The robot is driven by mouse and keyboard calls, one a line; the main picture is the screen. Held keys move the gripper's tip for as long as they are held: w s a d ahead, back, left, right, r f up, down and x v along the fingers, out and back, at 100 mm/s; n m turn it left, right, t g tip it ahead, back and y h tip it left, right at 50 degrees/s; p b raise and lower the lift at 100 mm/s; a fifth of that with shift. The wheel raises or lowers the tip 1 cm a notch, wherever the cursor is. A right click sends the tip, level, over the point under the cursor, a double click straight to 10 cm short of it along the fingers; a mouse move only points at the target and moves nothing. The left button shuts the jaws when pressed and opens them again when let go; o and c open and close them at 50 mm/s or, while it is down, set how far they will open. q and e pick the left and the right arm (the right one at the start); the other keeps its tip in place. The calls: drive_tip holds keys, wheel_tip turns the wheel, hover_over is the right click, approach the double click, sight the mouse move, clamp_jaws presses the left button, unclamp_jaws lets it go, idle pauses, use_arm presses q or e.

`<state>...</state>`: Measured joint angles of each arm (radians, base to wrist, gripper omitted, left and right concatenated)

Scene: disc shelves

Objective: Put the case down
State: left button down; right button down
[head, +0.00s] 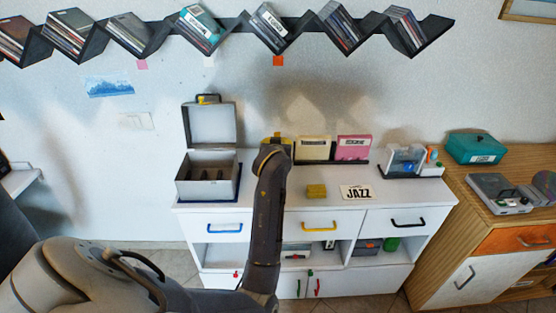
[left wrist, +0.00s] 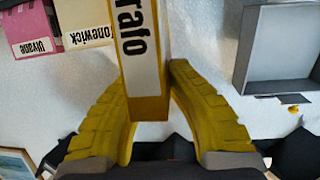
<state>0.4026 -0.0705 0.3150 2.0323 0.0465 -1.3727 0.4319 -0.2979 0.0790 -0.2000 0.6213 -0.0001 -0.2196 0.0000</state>
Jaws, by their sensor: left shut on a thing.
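My left gripper (left wrist: 150,85) has yellow ridged fingers and is shut on a yellow case (left wrist: 150,108) with a white label ending in "rafo". In the left wrist view the case stands between the fingers. In the head view my forearm hides most of the gripper and case, at the left end of a row of cases on the white cabinet (head: 335,200). A cream case (head: 313,147) and a pink case (head: 354,147) stand to the right in a dark rack (head: 296,161). I cannot tell whether the held case touches the rack. My right gripper is not in view.
An open grey box (head: 208,180) with its lid up stands left of my arm. A yellow block (head: 316,190) and a "JAZZ" card (head: 356,192) lie in front of the rack. A clear holder (head: 408,160) stands right. Zigzag shelves (head: 158,38) with discs hang above.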

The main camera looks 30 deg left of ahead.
use_arm(q)
drive_tip(key=shift+f, duration=3.3)
drive_tip(key=c, duration=1.3)
unclamp_jaws()
drive_tip(key=shift+s+d+r, duration=0.15)
drive_tip(key=shift+s+r, duration=0.05)
drive_tip(key=v, duration=0.6)
drive_tip(key=shift+s+d+r, duration=0.15)
drive_tip(key=shift+s, duration=0.3)
